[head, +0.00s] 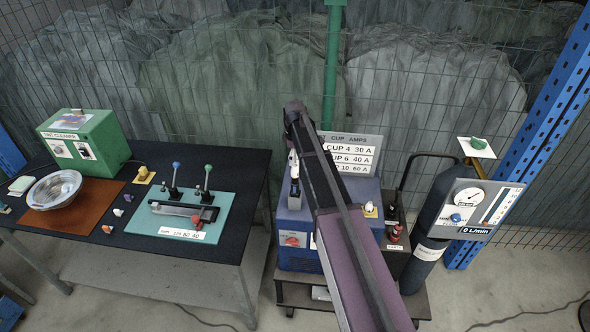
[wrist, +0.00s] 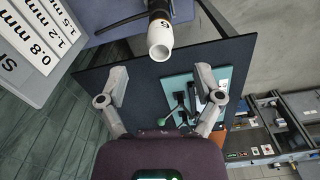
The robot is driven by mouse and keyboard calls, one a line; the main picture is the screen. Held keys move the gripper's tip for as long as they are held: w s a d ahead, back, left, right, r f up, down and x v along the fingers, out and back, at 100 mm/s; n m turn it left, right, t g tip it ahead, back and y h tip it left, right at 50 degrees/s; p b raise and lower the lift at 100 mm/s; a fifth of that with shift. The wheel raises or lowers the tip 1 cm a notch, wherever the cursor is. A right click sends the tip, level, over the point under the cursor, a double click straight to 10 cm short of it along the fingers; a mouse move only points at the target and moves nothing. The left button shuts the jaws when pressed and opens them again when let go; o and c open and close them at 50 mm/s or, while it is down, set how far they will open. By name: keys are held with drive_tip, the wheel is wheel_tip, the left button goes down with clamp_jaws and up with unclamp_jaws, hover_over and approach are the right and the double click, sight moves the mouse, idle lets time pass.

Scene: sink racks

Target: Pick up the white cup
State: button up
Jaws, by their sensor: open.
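The white cup (wrist: 160,40) is a short, open-ended white tube with a dark mark on its side, at the top middle of the wrist view. It sits on the end of a dark rod. My gripper (wrist: 161,78) is open and empty, its two grey fingers spread wide. The cup lies above the gap between the fingertips in the picture, and neither finger appears to touch it. In the head view my arm hides much of the area by the blue box (head: 296,258). A small white piece shows beside the arm there, but I cannot tell what it is.
A sign with size labels (wrist: 40,42) stands left of the cup in the wrist view. The dark table (head: 235,170) holds a teal mat (head: 160,228) with levers, a metal bowl (head: 54,188) and a green box (head: 108,142). A gauge panel (head: 470,208) stands at right.

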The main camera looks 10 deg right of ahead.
sight(295, 170)
wheel_tip(295, 170, up, 7)
drive_tip(key=m+p, duration=0.6)
drive_tip(key=m, duration=0.1)
drive_tip(key=shift+r+m, duration=0.15)
drive_tip(key=shift+m, duration=0.25)
drive_tip(key=shift+a, duration=0.1)
wheel_tip(295, 170, down, 9)
drive_tip(key=b, duration=0.8)
drive_tip(key=shift+r, duration=0.15)
drive_tip(key=shift+f+b, duration=2.6)
drive_tip(key=shift+b, duration=0.1)
drive_tip(key=c, duration=1)
